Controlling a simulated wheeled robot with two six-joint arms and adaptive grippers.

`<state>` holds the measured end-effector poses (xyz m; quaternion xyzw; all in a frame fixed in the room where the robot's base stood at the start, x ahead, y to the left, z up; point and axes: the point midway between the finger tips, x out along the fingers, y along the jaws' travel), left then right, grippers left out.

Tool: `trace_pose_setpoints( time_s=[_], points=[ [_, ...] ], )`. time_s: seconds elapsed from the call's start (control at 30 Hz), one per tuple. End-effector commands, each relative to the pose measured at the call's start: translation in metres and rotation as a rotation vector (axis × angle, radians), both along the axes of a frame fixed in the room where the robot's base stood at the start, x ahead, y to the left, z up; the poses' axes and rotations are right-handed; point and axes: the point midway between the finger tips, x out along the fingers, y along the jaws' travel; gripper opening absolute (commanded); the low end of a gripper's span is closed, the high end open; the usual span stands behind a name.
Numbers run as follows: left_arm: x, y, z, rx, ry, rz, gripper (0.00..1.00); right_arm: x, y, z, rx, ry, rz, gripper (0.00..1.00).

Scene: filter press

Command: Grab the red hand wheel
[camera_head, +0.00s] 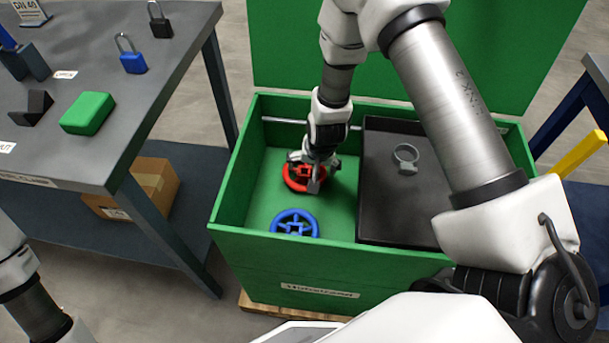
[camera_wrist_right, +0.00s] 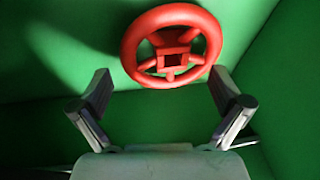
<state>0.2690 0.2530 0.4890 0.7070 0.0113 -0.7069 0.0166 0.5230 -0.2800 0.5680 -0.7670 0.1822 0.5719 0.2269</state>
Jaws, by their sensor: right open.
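The red hand wheel (camera_head: 296,184) lies on the floor of the green crate, in its left section, behind the blue hand wheel. My right gripper (camera_head: 314,176) reaches down into the crate right at the red wheel and hides part of it in the head view. In the right wrist view, the red hand wheel (camera_wrist_right: 171,46) with its square hub shows beyond the open fingers of my right gripper (camera_wrist_right: 163,95). Nothing is between the fingertips. My left gripper is not in view; only a piece of the left arm shows at the lower left.
The blue hand wheel (camera_head: 295,223) lies in front of the red one. A black tray (camera_head: 388,226) with a grey ring-shaped part (camera_head: 406,157) fills the crate's right side. The green crate (camera_head: 222,188) has upright walls and a raised lid. A grey table (camera_head: 100,160) with padlocks stands left.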

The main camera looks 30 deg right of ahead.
Motion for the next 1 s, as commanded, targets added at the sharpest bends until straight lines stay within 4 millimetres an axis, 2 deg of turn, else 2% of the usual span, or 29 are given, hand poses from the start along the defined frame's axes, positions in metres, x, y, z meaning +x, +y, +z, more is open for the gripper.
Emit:
trace_pose_setpoints(
  time_s=[0.03,0.1,0.37,0.5,0.53,0.57,0.87,1.0],
  points=[
    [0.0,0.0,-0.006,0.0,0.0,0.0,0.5,0.002,-0.001,-0.013,0.0,0.001,0.0,1.0],
    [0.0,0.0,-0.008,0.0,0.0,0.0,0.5,0.005,-0.001,-0.022,0.0,0.001,0.002,1.0],
    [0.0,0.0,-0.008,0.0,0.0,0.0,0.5,0.007,-0.001,-0.025,0.001,-0.001,0.0,1.0],
    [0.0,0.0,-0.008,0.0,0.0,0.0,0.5,0.007,-0.001,-0.025,0.001,-0.001,0.0,0.5],
    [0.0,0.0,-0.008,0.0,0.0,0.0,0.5,0.007,-0.001,-0.025,0.001,-0.001,0.0,0.4],
    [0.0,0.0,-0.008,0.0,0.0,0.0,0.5,0.007,-0.001,-0.025,0.001,-0.001,0.0,0.33],
    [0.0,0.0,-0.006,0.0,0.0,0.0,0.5,0.007,-0.001,-0.022,0.0,-0.001,0.001,0.33],
    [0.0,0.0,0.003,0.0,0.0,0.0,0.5,0.008,-0.001,0.001,0.001,-0.005,-0.001,0.33]
  ],
)
